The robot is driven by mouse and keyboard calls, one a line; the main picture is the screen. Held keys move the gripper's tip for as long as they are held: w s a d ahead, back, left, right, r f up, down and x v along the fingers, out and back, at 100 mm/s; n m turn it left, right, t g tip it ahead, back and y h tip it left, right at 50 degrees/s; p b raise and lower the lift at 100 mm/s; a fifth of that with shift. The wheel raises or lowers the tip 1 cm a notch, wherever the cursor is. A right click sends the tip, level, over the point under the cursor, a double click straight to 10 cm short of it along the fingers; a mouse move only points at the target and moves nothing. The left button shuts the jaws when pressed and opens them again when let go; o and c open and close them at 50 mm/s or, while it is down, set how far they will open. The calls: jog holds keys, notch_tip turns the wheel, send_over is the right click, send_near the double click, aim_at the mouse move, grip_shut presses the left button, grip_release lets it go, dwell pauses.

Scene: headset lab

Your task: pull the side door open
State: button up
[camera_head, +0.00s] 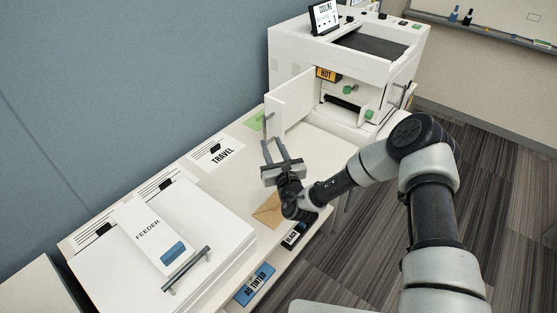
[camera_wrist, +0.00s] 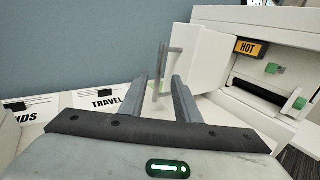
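The side door (camera_head: 291,103) of the white machine (camera_head: 290,50) stands swung out from its opening, towards the left. In the wrist view the door (camera_wrist: 203,58) is at upper middle, with its grey bar handle (camera_wrist: 160,72) on the left side. My gripper (camera_head: 272,144) is just in front of the handle. In the wrist view my gripper's fingers (camera_wrist: 160,88) are spread apart, with the lower part of the handle showing between them. I cannot tell whether either finger touches it. The opening shows a HOT label (camera_head: 326,74), green knobs and a dark slot.
The white counter (camera_head: 235,180) runs along the blue wall. A TRAVEL card (camera_head: 218,154) and a green card (camera_head: 254,121) lie left of my gripper, a brown envelope (camera_head: 267,212) below it. A FEEDER unit (camera_head: 150,235) stands at lower left. Striped floor lies right.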

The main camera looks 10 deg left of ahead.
jog(key=v, duration=0.7)
jog(key=shift+s+d, duration=0.15)
jog(key=shift+s, duration=0.1)
